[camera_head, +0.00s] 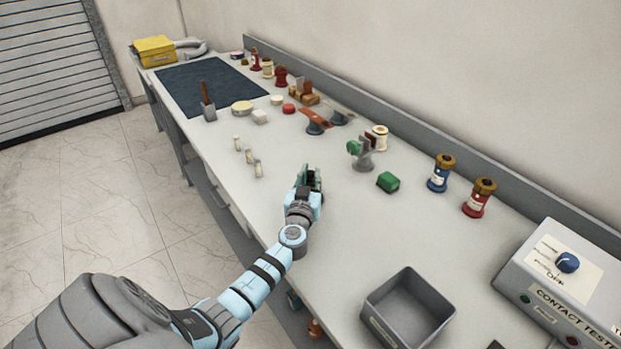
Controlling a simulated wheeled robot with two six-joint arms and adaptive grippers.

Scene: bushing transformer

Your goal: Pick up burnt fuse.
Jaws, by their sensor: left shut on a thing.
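My left gripper (308,179) is above the middle of the workbench, shut on a small dark, greenish thing. The fingers hide most of it, so I cannot tell whether it is the burnt fuse. Several small pale cylinders (249,156), which look like fuses, stand in a short row on the bench, left of and beyond the gripper. None of them shows a clear burn mark at this size. My right gripper is not in view.
A green block (387,182) and a grey stand (363,160) are right of the gripper. An empty grey bin (447,303) and a contact tester (567,290) are nearer. Blue (438,180) and red (476,204) bushings stand along the back. Bench between is clear.

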